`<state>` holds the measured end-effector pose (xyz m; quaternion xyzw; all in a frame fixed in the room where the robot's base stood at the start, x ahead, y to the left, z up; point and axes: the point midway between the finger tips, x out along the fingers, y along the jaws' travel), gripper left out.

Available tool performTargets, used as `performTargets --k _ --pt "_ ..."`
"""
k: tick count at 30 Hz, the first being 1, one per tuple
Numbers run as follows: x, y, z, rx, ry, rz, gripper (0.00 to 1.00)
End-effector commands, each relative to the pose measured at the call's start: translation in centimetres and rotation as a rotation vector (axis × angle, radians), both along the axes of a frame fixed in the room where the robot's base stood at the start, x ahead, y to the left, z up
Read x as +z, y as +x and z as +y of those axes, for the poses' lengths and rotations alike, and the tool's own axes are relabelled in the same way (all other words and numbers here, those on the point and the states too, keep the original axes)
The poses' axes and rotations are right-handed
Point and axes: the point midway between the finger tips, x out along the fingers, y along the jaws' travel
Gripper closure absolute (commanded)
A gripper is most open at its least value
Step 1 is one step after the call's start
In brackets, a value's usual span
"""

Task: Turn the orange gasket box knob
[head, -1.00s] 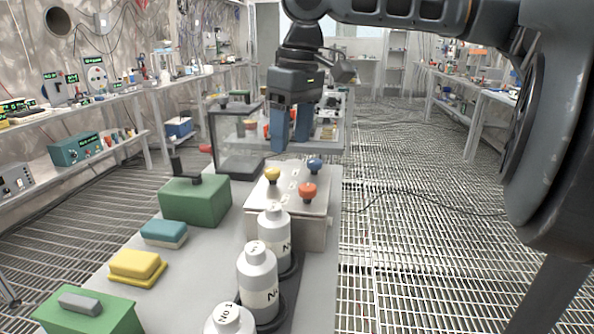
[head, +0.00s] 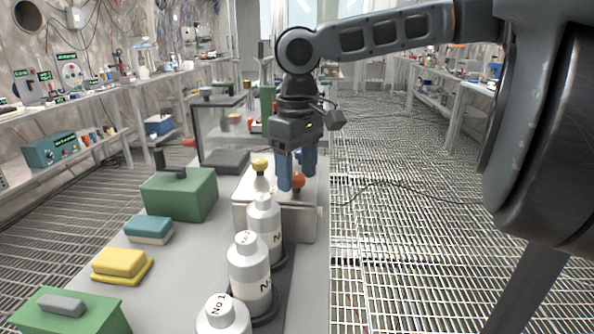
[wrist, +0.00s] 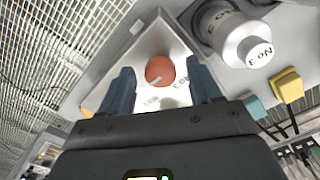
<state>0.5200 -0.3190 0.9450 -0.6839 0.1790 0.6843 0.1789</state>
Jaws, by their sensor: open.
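The orange knob (head: 298,182) stands on the top of a pale box (head: 275,222). A yellow knob (head: 260,164) is on the same box to its left; the blue knob is hidden behind my gripper in the head view. My gripper (head: 297,188) points down at the orange knob, its blue fingers apart. In the wrist view the orange knob (wrist: 160,71) lies just beyond and between the open fingertips (wrist: 161,84), with a light mark on it. I cannot tell whether a finger touches it.
Several white bottles (head: 248,272) stand in front of the box. A green box (head: 180,194), a teal-and-white block (head: 149,229) and a yellow block (head: 122,265) sit to the left. A clear case (head: 222,130) stands behind. The grated floor to the right is open.

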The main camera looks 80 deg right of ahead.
Motion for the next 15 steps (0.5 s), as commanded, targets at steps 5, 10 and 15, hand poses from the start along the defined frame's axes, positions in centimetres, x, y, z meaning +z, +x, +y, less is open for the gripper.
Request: performTargets --k 5,10,15 --pt "0.02 0.02 0.01 0.000 0.000 0.000 0.39" --pt "0.03 0.02 0.01 0.000 0.000 0.000 0.55" --pt "0.04 0.02 0.01 0.001 0.000 0.000 0.71"
